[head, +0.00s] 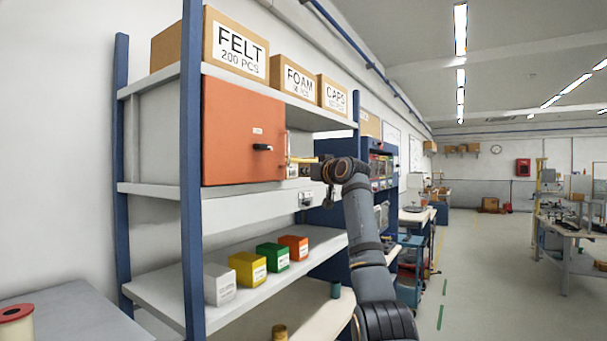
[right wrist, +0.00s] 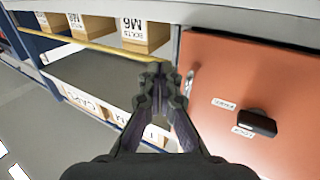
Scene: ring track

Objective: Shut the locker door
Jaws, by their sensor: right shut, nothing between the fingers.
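The locker (head: 245,130) stands on the upper shelf of a blue-framed rack. Its orange door (head: 235,120) covers the front, with a black handle (head: 262,147) near the right side. I cannot tell whether the door is flush or slightly ajar. My right gripper (head: 320,168) is shut and empty, just right of the door's handle-side edge. In the right wrist view the gripper (right wrist: 161,78) is beside the door (right wrist: 245,85), and the handle (right wrist: 257,123) is off to the right. Contact with the door cannot be told. My left gripper is not in view.
Boxes (head: 237,46) stand on the top shelf. Small colored boxes (head: 248,268) sit on the shelf below. A thin yellow bar (right wrist: 85,42) runs close to my right gripper. The aisle floor (head: 480,270) to the right is clear.

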